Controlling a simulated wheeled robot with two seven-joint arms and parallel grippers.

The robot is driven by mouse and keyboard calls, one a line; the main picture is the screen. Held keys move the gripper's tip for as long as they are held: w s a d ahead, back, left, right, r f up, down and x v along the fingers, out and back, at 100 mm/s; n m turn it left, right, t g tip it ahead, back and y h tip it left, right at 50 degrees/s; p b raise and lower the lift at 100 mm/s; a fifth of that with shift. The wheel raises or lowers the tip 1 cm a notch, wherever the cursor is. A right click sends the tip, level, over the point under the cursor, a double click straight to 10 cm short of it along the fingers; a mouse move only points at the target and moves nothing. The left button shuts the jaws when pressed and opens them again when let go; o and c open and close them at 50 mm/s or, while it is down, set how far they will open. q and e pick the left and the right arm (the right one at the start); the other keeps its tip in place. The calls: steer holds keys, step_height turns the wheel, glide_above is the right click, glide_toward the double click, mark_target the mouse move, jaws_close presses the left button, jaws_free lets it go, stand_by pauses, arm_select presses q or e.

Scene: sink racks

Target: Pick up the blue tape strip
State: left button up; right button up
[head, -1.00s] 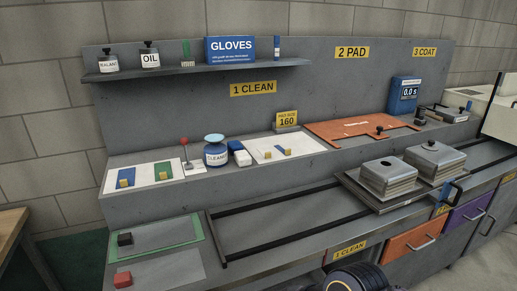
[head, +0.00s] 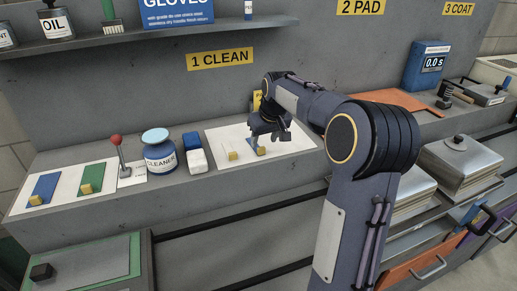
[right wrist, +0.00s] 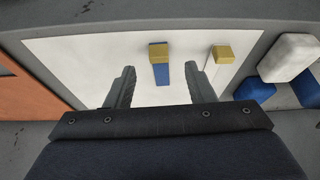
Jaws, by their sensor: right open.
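The blue tape strip (right wrist: 162,73) lies on a white sheet (right wrist: 80,63) on the ledge, with a tan block (right wrist: 160,51) at one end. In the head view the strip is mostly hidden by my right gripper (head: 268,142), which is over the right part of the sheet. In the right wrist view my right gripper (right wrist: 170,66) is open, with the strip showing between its two fingers. Nothing is held, and I cannot tell the exact height above the sheet. My left gripper is not in view.
A second tan block (head: 230,153) stands left of the strip in the head view. A blue-and-white block pair (head: 194,158), a cleaner jar (head: 160,157) and a red-knobbed lever (head: 117,142) stand farther left. An orange board (head: 405,98) lies to the right.

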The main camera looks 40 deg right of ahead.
mark_target(261, 148)
steer(key=x, duration=0.5)
steer(key=shift+w+d+f+p, duration=0.2)
steer(key=shift+w+p, duration=0.05)
steer(key=shift+p, duration=0.15)
steer(key=c, duration=0.9)
